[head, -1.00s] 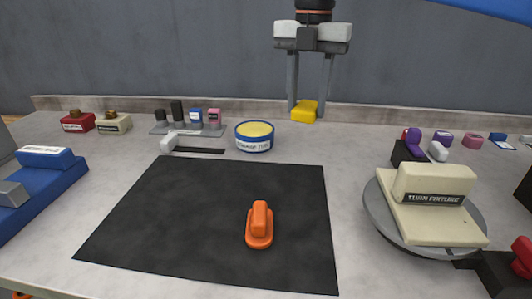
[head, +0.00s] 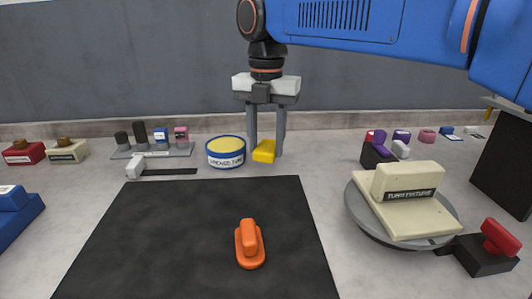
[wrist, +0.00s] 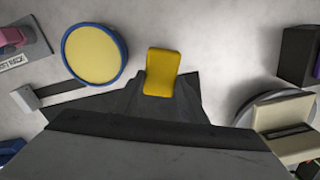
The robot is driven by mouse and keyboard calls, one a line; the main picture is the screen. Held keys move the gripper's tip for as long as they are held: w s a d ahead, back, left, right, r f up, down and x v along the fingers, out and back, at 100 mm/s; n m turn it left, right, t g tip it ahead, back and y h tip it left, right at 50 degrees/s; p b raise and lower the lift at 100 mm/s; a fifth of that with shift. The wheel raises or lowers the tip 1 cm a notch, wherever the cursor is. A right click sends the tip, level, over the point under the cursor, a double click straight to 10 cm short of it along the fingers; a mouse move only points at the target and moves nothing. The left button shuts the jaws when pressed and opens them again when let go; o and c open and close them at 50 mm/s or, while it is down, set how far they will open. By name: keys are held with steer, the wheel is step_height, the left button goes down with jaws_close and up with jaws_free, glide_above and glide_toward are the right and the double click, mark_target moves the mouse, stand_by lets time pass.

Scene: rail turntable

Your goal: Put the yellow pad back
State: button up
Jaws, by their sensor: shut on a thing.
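The yellow pad (head: 264,151) is between the two fingers of my gripper (head: 266,153). My gripper is shut on it, just right of the blue tub with a yellow top (head: 226,152). In the wrist view the pad (wrist: 162,72) shows at the fingertips, right of the round tub (wrist: 93,52) and apart from it. I cannot tell whether the pad touches the table or hangs just above it.
A black mat (head: 200,235) with an orange handled piece (head: 249,245) lies in front. A turntable with a cream fixture (head: 405,200) stands right. A grey rack (head: 150,151) and a white-ended slider (head: 134,168) are left.

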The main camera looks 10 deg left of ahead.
mark_target(266, 148)
steer(key=shift+f, duration=1.45)
steer(key=shift+f, duration=0.4)
steer(key=o, duration=1)
step_height(266, 148, up, 13)
steer(key=shift+f, duration=0.1)
